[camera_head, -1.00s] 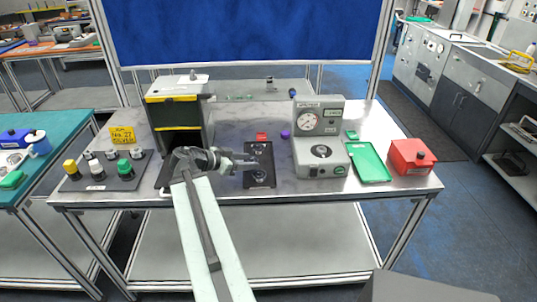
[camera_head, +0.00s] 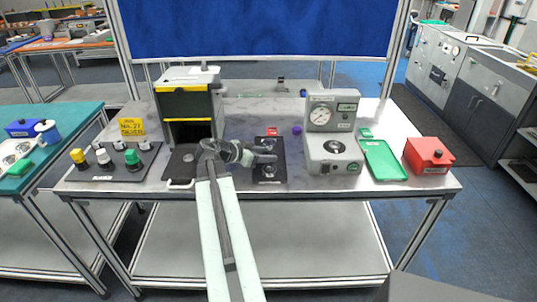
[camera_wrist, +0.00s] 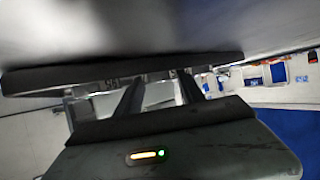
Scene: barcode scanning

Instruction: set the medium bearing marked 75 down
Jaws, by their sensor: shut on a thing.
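In the head view my gripper (camera_head: 267,157) reaches over the black two-place plate (camera_head: 270,179) in the middle of the bench. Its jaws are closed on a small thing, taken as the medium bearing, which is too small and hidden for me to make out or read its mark. A round metal part shows on the plate just in front of the jaws. In the wrist view the two dark fingers (camera_wrist: 160,92) reach away from me; the bearing does not show clearly between them.
A yellow-and-black open-fronted box (camera_head: 188,104) stands left of my gripper. The gauge machine (camera_head: 333,150), green tray (camera_head: 384,161) and red box (camera_head: 428,155) stand to the right. A dark rack (camera_head: 105,174) with several coloured-capped posts is at left. A purple piece (camera_head: 297,130) lies behind.

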